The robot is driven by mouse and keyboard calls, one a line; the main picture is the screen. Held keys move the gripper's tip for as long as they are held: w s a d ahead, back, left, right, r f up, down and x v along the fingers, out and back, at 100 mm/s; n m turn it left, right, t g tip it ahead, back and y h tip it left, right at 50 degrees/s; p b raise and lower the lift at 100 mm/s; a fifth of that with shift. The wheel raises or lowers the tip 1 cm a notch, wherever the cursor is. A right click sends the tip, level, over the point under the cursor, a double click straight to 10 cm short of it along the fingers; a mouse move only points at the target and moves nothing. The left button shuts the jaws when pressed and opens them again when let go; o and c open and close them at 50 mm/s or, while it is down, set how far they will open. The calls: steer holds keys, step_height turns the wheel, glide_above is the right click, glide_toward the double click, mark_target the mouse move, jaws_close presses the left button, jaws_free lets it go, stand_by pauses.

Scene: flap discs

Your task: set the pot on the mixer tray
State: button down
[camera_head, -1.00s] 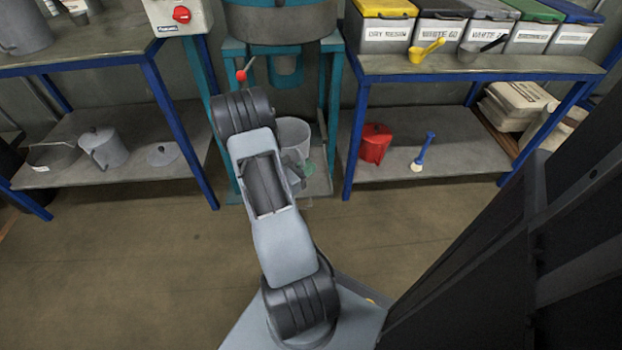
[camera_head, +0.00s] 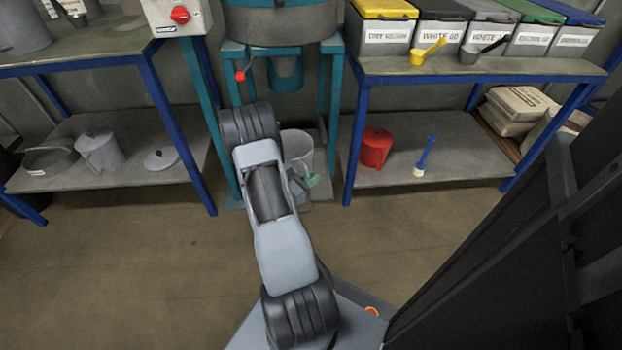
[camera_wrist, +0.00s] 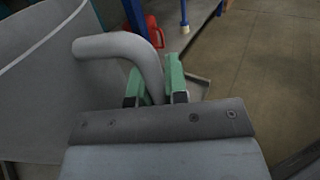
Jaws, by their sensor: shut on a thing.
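The pot (camera_head: 300,143) is a pale grey vessel, partly hidden behind my arm in the head view, low between the teal legs of the mixer stand. In the wrist view its large curved wall (camera_wrist: 45,85) fills the left side. My gripper (camera_wrist: 155,88) has green fingertips shut on the pot's bent tubular handle (camera_wrist: 125,45). The green tips also show beside the pot in the head view (camera_head: 313,180). The mixer tray is mostly hidden by the pot and my arm. I cannot tell whether the pot's base touches it.
The mixer (camera_head: 283,25) hangs above, with a red-knobbed lever (camera_head: 240,76). Blue-legged benches flank the stand closely. The right lower shelf holds a red jug (camera_head: 376,148) and a blue-handled brush (camera_head: 426,155); the left holds a grey jug (camera_head: 100,152). The front floor is clear.

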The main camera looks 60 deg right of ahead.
steer(key=c, duration=1.1)
jaws_free()
steer(key=shift+r, duration=0.15)
steer(key=p+v, duration=0.3)
steer(key=v, duration=0.9)
steer(key=shift+w+a+r+m+t+y, duration=0.1)
steer(key=shift+a+r+m+t+y, duration=1.45)
steer(key=shift+a+r+m+y, duration=2)
steer(key=shift+w+a+r+m+t+y, duration=0.1)
steer(key=shift+a+r+m+t+y, duration=1.75)
steer(key=shift+a, duration=3.45)
steer(key=shift+w+a+r+m+t+y, duration=0.1)
steer(key=shift+a+r+m+t+y, duration=1.25)
steer(key=shift+a+r+y, duration=2.3)
steer(key=shift+a+r+h, duration=0.4)
steer(key=shift+a+h, duration=0.25)
steer(key=shift+a, duration=0.15)
